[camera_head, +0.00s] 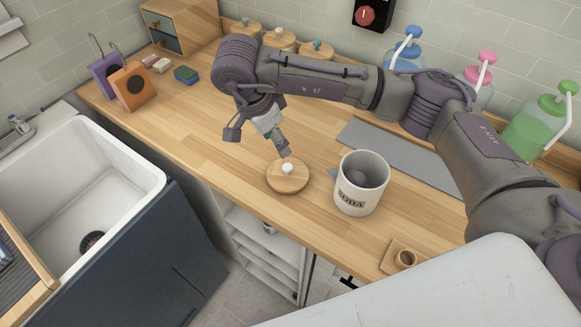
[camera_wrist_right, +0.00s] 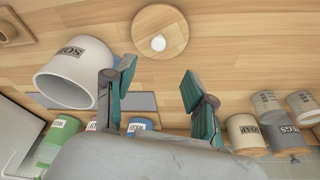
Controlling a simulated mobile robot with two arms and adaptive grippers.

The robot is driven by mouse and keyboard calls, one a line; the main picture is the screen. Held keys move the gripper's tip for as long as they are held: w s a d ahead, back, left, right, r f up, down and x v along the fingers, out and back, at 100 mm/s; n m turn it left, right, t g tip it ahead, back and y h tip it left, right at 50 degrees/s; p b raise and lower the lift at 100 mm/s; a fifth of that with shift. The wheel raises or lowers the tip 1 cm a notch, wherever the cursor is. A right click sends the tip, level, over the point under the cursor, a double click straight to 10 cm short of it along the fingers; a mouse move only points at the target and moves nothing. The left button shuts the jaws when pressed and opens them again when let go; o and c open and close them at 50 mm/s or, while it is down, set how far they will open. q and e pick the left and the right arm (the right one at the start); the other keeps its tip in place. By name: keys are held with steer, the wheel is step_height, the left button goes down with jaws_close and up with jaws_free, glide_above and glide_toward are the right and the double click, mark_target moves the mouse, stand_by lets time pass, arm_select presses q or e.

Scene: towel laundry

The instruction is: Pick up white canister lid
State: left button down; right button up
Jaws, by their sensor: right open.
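The canister lid (camera_head: 285,185) is a round wooden disc with a white knob, lying flat on the wooden counter, knob up. In the wrist view the lid (camera_wrist_right: 172,43) is beyond my fingertips, and the canister (camera_wrist_right: 75,72) is at the left. My right gripper (camera_head: 284,150) is just above and behind the knob in the head view, apart from it. In the wrist view my right gripper (camera_wrist_right: 160,82) has its two fingers spread with nothing between them. My left gripper is not in view.
A grey mat (camera_head: 400,155) lies behind the canister. Pump bottles, including a green one (camera_head: 535,135), stand along the back right. A small wooden holder (camera_head: 392,263) is at the front edge. A sink (camera_head: 75,180) is at the left. The counter left of the lid is clear.

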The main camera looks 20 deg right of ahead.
mark_target(288, 166)
steer(key=p+x, duration=0.1)
steer(key=x, duration=0.5)
steer(key=shift+f+p, duration=0.2)
steer(key=shift+p, duration=0.1)
steer(key=p+x, duration=0.1)
steer(key=x, duration=0.1)
steer(key=p+x, duration=0.2)
steer(key=shift+s, duration=0.25)
steer(key=shift+w+d+f, duration=0.1)
steer(key=shift+d+f, duration=0.05)
steer(key=shift+f, duration=0.55)
jaws_close()
steer(key=shift+r, duration=0.15)
